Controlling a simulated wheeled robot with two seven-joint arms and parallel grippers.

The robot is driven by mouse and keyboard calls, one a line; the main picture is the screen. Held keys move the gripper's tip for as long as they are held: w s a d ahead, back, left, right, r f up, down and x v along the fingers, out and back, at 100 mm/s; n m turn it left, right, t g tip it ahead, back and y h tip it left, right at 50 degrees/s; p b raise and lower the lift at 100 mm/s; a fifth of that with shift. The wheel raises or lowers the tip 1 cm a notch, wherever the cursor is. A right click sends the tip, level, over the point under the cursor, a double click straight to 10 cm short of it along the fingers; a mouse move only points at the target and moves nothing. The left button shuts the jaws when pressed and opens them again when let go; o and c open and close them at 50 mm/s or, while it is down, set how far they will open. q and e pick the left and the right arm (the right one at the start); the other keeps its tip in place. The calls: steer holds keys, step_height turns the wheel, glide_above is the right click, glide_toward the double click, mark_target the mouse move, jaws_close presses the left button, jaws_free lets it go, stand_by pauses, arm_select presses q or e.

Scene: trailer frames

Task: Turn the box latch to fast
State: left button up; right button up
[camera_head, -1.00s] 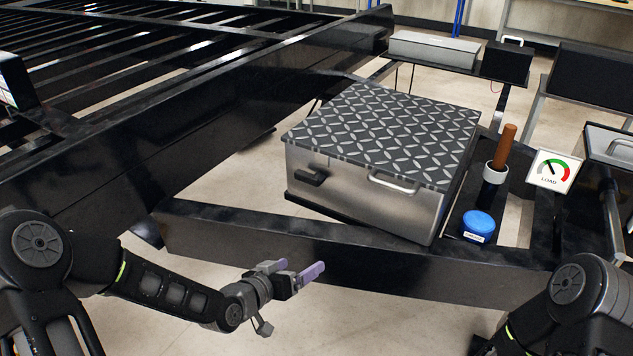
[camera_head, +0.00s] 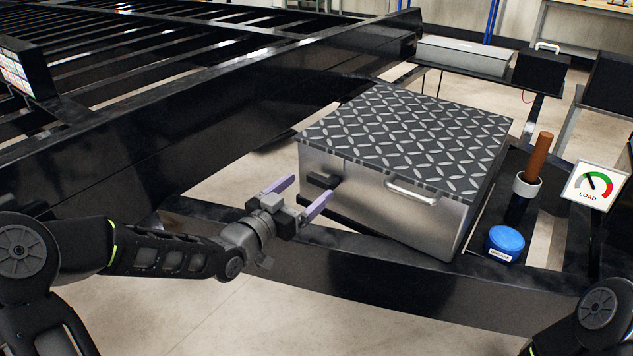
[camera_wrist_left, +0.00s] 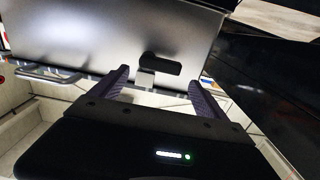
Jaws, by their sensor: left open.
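The metal box (camera_head: 415,212) has a dark diamond-plate lid (camera_head: 405,135) and sits on the black trailer frame. Its black latch (camera_head: 321,180) is on the front face near the left end, lying about level. The latch also shows in the left wrist view (camera_wrist_left: 160,64), beyond and between the fingertips. My left gripper (camera_head: 303,194) is open, with purple fingers pointing at the latch from the front. It looks close but apart from it, with nothing between the fingers. Of my right arm only a part (camera_head: 590,315) shows at the lower right; its gripper is out of view.
A silver handle (camera_head: 411,192) sticks out of the box front, right of the latch. A blue tin (camera_head: 505,243), a holder with a brown wooden handle (camera_head: 533,165) and a load gauge sign (camera_head: 595,187) stand to the right. A black frame beam (camera_head: 380,275) runs below the box front.

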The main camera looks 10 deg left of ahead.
mark_target(318, 180)
arm_select(q)
steer(key=shift+x, duration=2.35)
steer(key=shift+c, duration=0.3)
steer(key=shift+a, duration=0.15)
steer(key=c, duration=1.2)
